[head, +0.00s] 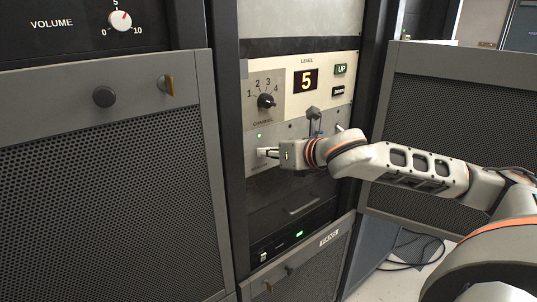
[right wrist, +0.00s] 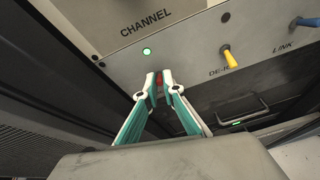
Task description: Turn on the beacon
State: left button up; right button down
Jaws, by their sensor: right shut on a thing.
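My right gripper (head: 267,152) is at the grey panel below the channel knob, its fingers pointing at the panel. In the right wrist view, its fingertips (right wrist: 160,80) are closed around a small red switch lever (right wrist: 158,79), mostly hidden between them. The label by this switch cannot be read. A small green lamp (right wrist: 147,51) is lit just above the lever; it also shows in the head view (head: 259,135). My left gripper is not in view.
A yellow lever (right wrist: 228,54) marked DE-ICE and a blue lever (right wrist: 306,21) marked LINK stand to the right on the same panel. Above are the channel knob (head: 266,101) and a display (head: 305,80) reading 5. A drawer handle (right wrist: 244,112) sticks out below.

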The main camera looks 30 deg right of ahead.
jog(key=shift+r, duration=0.15)
dwell(0.3)
jog(key=c, duration=2.2)
grip_release()
jog(key=shift+o, duration=0.2)
jog(key=v, duration=0.7)
jog(key=shift+s, duration=0.2)
jog(key=shift+r, duration=0.1)
